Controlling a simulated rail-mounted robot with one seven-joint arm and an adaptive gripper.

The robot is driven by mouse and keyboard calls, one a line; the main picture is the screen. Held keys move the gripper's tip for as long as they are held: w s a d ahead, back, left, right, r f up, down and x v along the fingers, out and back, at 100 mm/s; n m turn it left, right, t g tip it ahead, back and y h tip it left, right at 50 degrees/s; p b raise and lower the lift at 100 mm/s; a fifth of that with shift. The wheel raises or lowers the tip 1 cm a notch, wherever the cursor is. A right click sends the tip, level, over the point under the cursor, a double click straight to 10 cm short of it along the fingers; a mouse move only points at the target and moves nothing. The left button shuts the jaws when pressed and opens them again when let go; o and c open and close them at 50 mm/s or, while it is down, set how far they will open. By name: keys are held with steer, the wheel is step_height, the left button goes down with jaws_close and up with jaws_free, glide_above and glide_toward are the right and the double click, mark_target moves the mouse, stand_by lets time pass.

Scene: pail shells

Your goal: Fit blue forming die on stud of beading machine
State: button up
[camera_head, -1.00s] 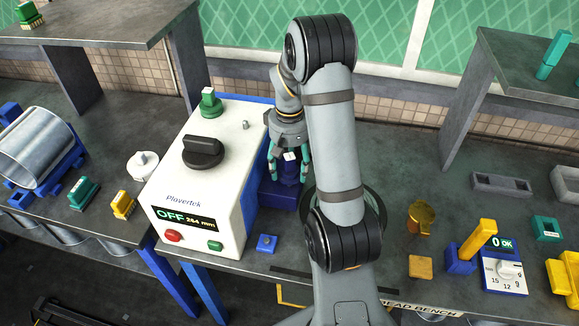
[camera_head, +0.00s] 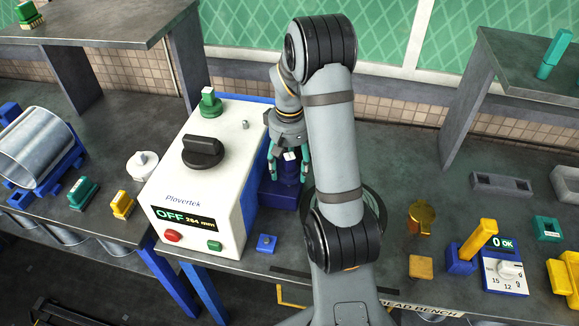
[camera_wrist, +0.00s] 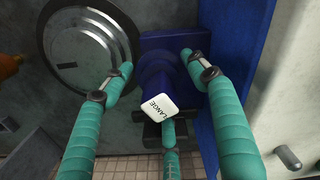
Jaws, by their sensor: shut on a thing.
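The blue forming die (camera_wrist: 158,68) is a dark blue rounded piece with a white tag reading "LANGE" in the wrist view. It also shows between my fingers in the head view (camera_head: 290,173). My gripper (camera_wrist: 160,85), with teal fingers, is shut on the die; it hangs right beside the beading machine in the head view (camera_head: 288,170).
A dark blue block (camera_head: 278,196) is below the die; I cannot tell if they touch. A round grey plate (camera_wrist: 90,48) lies close by. A small blue block (camera_head: 267,243) is at the front edge. A gauge (camera_head: 503,275) and yellow pieces stand at right, a metal cylinder (camera_head: 35,148) at left.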

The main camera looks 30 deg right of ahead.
mark_target(290, 155)
steer(key=shift+f, duration=0.2)
steer(key=shift+f+b, duration=0.3)
steer(key=shift+b, duration=0.2)
steer(key=shift+f+b, duration=1.45)
steer(key=shift+f, duration=0.1)
steer(key=o, duration=1.5)
step_height(290, 155, up, 12)
steer(key=shift+r, duration=0.1)
